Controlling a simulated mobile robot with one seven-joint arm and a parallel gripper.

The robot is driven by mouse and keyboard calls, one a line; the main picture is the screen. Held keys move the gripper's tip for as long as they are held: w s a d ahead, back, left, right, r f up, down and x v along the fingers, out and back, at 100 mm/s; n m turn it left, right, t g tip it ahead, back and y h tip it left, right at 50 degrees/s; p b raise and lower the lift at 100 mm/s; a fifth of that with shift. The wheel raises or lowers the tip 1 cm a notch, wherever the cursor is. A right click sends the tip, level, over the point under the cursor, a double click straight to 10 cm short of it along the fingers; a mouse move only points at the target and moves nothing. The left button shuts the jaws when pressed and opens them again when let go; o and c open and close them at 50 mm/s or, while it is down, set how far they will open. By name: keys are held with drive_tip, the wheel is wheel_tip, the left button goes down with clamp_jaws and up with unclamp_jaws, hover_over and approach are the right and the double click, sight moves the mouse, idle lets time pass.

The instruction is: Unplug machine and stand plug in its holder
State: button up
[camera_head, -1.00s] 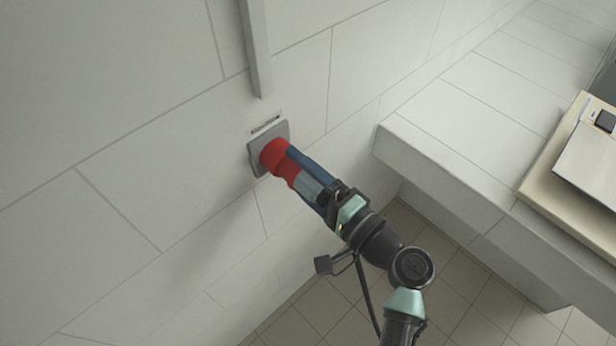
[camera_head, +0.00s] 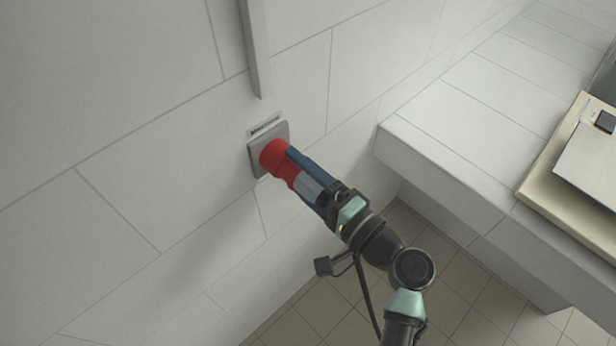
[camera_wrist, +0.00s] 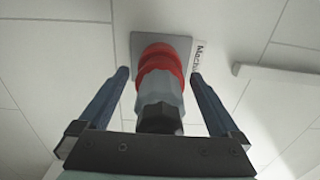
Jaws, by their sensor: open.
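The red and grey plug (camera_head: 275,156) sits in the grey square wall socket (camera_head: 254,160) on the tiled wall. In the wrist view the plug (camera_wrist: 160,88) runs from the socket plate (camera_wrist: 140,42) towards my palm, its red collar against the plate. My gripper (camera_head: 279,164) is around the plug. In the wrist view my gripper (camera_wrist: 158,75) is open, one blue finger on each side of the plug, with a gap on both sides. The plug holder is not seen in these views.
A label (camera_head: 265,127) is above the socket, and a grey vertical trunking (camera_head: 256,50) runs up the wall over it. A white tiled counter (camera_head: 440,150) juts out at the right, with a cream machine or panel (camera_head: 560,170) on it. Tiled floor (camera_head: 480,290) lies below.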

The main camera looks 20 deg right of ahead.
sight(327, 200)
idle(0.3)
clamp_jaws()
idle(0.4)
drive_tip(key=shift+s, duration=0.1)
drive_tip(key=shift+v, duration=2.9)
drive_tip(key=shift+f, duration=0.1)
